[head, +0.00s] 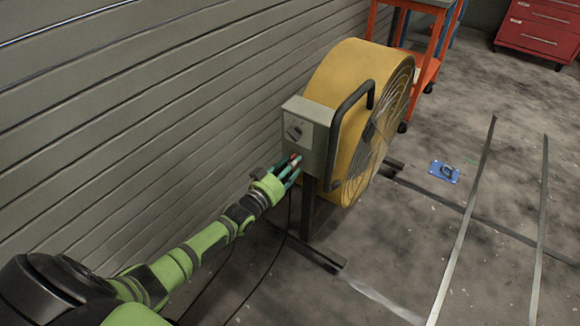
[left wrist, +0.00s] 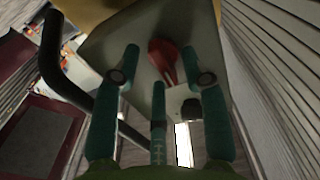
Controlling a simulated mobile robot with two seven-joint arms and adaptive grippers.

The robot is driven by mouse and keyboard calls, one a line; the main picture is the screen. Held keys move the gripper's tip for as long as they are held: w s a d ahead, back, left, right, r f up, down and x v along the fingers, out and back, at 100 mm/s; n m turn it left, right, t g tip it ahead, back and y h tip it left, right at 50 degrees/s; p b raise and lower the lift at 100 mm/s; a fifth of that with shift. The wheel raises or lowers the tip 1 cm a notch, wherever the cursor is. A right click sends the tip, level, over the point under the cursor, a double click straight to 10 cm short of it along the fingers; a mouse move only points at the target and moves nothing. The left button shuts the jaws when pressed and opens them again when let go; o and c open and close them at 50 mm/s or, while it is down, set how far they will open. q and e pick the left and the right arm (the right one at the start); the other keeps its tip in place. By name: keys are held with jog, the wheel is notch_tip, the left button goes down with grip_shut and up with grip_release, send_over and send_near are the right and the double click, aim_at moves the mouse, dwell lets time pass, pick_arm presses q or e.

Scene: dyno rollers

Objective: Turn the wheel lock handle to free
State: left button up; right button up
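A red handle (left wrist: 165,60) shows on the grey control box (head: 308,133) in the left wrist view. In the head view only a bit of red (head: 295,158) shows at the box's lower front, mostly hidden by my fingers. My left gripper (head: 291,171) is at the box's lower edge. Its teal fingers are spread apart, with the red handle beyond and between the fingertips in the left wrist view. I see no firm grip on it. My right gripper is not in view.
The box is mounted beside a large yellow drum fan (head: 335,75) with a dark tubular handle (head: 345,120). A slatted wall (head: 130,110) runs close along the left. A blue card-like item (head: 444,171) lies on the floor. An orange cart (head: 428,70) stands behind.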

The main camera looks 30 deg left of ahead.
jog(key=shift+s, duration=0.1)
pick_arm(q)
jog(key=s+a, duration=0.1)
jog(key=s, duration=1.1)
jog(key=shift+a, duration=0.35)
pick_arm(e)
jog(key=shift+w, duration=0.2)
